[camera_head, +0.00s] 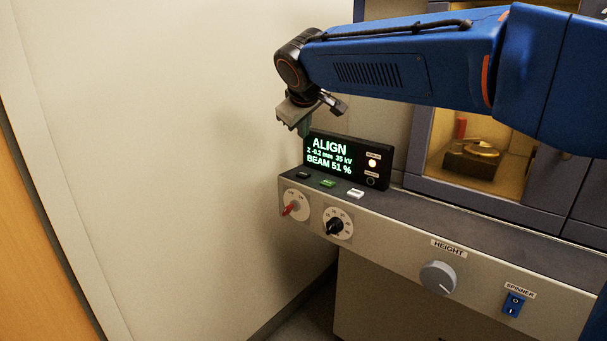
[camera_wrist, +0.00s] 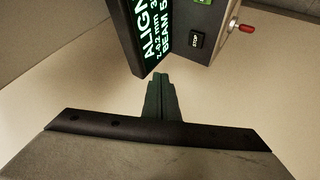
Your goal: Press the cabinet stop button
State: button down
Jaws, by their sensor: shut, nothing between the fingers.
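The stop button is a small black button on the cabinet's ledge, left of the green one, in the head view (camera_head: 303,175). In the wrist view the black button (camera_wrist: 196,40) bears the word STOP, right of and above my fingertips. My gripper (camera_head: 303,131) is shut and empty, pointing down near the upper left corner of the display. In the wrist view my gripper (camera_wrist: 160,79) shows its two fingers together, with their tips near the display's lower edge. I cannot tell whether they touch it. The button is in plain view and apart from the fingers.
The display (camera_head: 329,156) reads ALIGN and stands behind the buttons. A green button (camera_head: 328,183) and a white button (camera_head: 355,193) sit right of the stop button. A wall (camera_head: 170,150) stands to the left.

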aim_at(303, 176)
jog(key=shift+f, duration=0.15)
jog(key=shift+f, duration=4.25)
jog(key=shift+f, duration=0.15)
jog(key=shift+f, duration=0.3)
jog(key=shift+f, duration=0.35)
jog(key=shift+r, duration=0.8)
jog(key=shift+r, duration=0.1)
jog(key=shift+r, duration=2.4)
